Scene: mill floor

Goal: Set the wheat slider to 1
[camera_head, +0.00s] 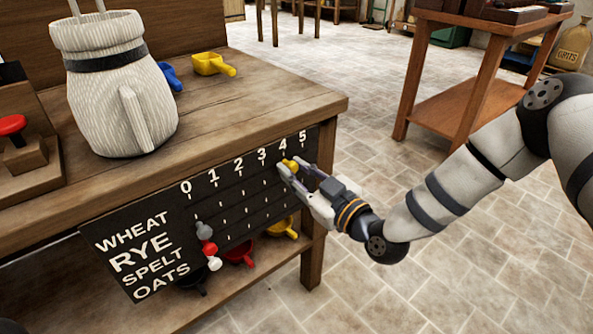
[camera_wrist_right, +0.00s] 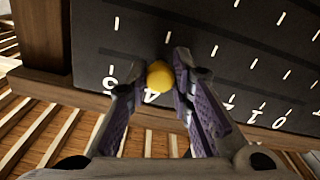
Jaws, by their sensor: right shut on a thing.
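The black slider board (camera_head: 262,217) hangs on the front of the wooden workbench, with rows WHEAT, RYE, SPELT and OATS and numbers 0 to 5 along its top. The yellow knob (camera_head: 290,163) sits in the top row, the wheat row, close to the 4. My right gripper (camera_head: 297,171) is shut on this knob. In the right wrist view the yellow knob (camera_wrist_right: 160,76) shows between the fingertips, beside the 4 and partly covering it. My left gripper is in neither view.
A grey knob (camera_head: 204,230), a red knob (camera_head: 209,247) and a white knob (camera_head: 214,263) sit in the lower rows near 0. A pale sack-like jug (camera_head: 115,95) and blue and yellow scoops (camera_head: 208,64) stand on the bench. More scoops lie on the shelf below.

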